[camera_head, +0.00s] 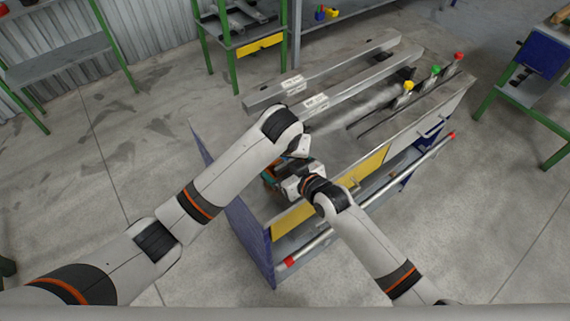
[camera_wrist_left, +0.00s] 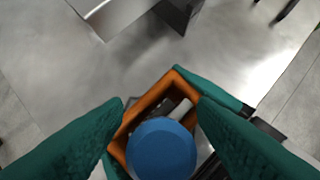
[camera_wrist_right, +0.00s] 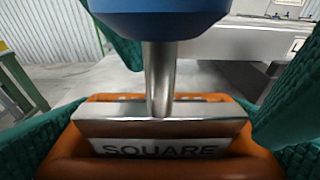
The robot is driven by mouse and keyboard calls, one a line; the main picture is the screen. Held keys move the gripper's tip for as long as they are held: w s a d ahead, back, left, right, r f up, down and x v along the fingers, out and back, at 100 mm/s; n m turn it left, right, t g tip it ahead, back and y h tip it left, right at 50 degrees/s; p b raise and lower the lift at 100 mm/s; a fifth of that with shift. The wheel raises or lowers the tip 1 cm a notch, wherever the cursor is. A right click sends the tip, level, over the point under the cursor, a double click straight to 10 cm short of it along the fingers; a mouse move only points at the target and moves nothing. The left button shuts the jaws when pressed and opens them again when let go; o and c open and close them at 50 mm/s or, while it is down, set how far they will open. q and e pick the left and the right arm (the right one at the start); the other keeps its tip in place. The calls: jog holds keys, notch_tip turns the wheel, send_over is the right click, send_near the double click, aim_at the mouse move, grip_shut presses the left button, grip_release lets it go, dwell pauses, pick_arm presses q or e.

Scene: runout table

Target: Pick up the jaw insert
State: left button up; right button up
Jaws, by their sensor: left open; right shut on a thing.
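The jaw insert (camera_wrist_right: 160,122) is a metal piece with a label reading "SQUARE" and a metal stem under a blue knob (camera_wrist_left: 162,150). It sits in an orange holder (camera_wrist_right: 160,168), also seen in the left wrist view (camera_wrist_left: 128,128). My right gripper (camera_wrist_right: 165,112) is shut on the holder, its green fingers along the holder's sides. My left gripper (camera_wrist_left: 160,100) is open, its fingers on either side of the knob, with gaps. In the head view the arms largely hide holder and insert.
The runout table (camera_head: 430,100) carries long metal rails (camera_head: 350,62) and yellow, green and red knobs (camera_head: 436,70). A bar with red ends (camera_head: 375,197) runs along its front. Green-legged racks (camera_head: 235,45) stand behind.

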pick_arm(q)
jog(key=shift+c, duration=0.3)
grip_shut()
notch_tip(320, 180, up, 10)
jog(key=shift+r, duration=0.1)
dwell(0.3)
pick_arm(e)
jog(key=o, duration=0.7)
jog(key=shift+d, duration=0.1)
